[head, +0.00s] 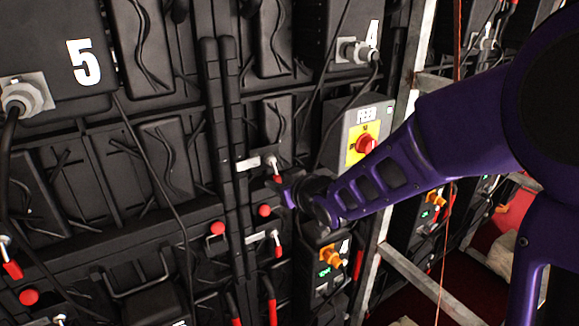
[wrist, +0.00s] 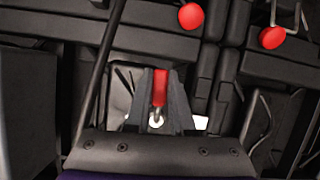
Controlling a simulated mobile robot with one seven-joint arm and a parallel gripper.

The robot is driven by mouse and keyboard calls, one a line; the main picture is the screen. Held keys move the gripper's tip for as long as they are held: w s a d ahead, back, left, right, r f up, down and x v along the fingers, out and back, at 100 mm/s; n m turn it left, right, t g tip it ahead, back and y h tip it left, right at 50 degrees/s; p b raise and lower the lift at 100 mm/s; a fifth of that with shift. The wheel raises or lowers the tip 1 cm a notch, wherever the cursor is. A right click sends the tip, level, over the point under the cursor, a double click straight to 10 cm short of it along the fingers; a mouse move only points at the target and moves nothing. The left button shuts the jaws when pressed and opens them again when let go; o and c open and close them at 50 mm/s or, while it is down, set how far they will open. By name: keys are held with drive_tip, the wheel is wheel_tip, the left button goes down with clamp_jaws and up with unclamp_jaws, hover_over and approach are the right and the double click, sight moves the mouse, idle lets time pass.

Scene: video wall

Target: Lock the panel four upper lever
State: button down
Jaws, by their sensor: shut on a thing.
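The panel four upper lever (head: 273,166) is a small metal lever with a red grip, on the black frame below the box marked 4. It also shows in the wrist view (wrist: 160,88), where the red grip lies between my two fingers, with its silver pivot end toward me. My gripper (head: 283,188) is at the lever's red end in the head view, and the wrist view shows its fingers (wrist: 160,95) shut on the grip. My fingers partly hide the lever. Whether its latch is engaged cannot be seen.
Red knobs (head: 264,210) and (head: 217,228) sit below my gripper. A lower lever (head: 277,243) with a red grip hangs beneath. A grey box with a red and yellow switch (head: 365,145) stands to the right, close behind my arm. Black cables hang across the panels.

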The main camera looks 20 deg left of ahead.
drive_tip(key=shift+s+a+r+m+p, duration=0.1)
drive_tip(key=shift+s+a+m+p, duration=0.05)
drive_tip(key=shift+m+p, duration=0.35)
drive_tip(key=c, duration=0.8)
unclamp_jaws()
drive_tip(key=shift+s, duration=0.1)
